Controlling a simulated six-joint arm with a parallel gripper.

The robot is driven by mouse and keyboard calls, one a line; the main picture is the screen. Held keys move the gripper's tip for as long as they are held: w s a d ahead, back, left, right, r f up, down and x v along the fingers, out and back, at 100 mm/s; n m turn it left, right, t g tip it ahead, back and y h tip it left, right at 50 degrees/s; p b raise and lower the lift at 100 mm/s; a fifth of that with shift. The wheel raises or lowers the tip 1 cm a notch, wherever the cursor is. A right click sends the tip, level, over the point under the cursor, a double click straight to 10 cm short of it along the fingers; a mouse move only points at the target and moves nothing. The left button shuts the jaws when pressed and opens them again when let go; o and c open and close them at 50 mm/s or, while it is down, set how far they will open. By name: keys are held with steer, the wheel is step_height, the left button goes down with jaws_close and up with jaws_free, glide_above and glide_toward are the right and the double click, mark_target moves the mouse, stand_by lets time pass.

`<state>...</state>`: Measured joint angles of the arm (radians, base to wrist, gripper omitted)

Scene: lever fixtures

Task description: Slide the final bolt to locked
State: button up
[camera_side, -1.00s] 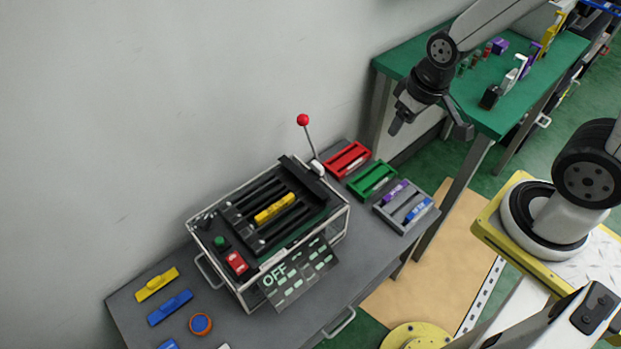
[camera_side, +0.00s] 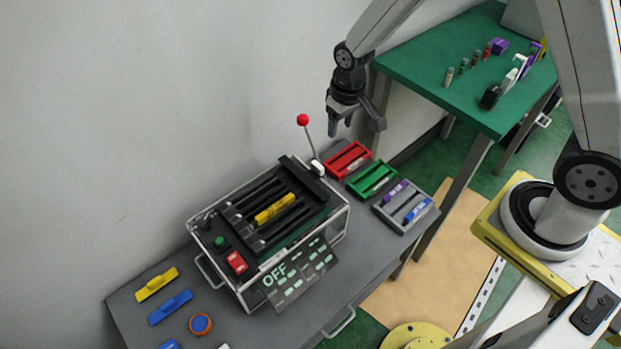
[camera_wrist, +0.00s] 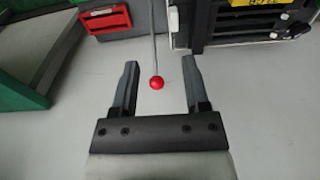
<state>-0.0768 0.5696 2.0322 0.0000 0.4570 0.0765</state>
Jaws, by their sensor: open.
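The lever fixture is a clear-sided box (camera_side: 340,230) on the grey table, with dark parallel rails and a yellow block (camera_side: 275,208) on top. A lever with a red ball knob (camera_side: 303,120) rises from its back right corner. The sign on the box front (camera_side: 300,272) reads OFF. I cannot make out which part is the final bolt.
Red (camera_side: 347,160), green (camera_side: 372,180) and grey (camera_side: 405,207) trays lie right of the box. Yellow (camera_side: 157,284) and blue (camera_side: 170,307) pieces lie at the table's left. A green table (camera_side: 440,80) stands behind. The wall is close behind the lever.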

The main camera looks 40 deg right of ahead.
steer(key=g, duration=0.1)
glide_above(317, 165)
step_height(317, 165, down, 8)
steer(key=shift+r, duration=0.1)
steer(key=shift+f, duration=3.95)
steer(key=shift+d, duration=0.1)
jaws_close()
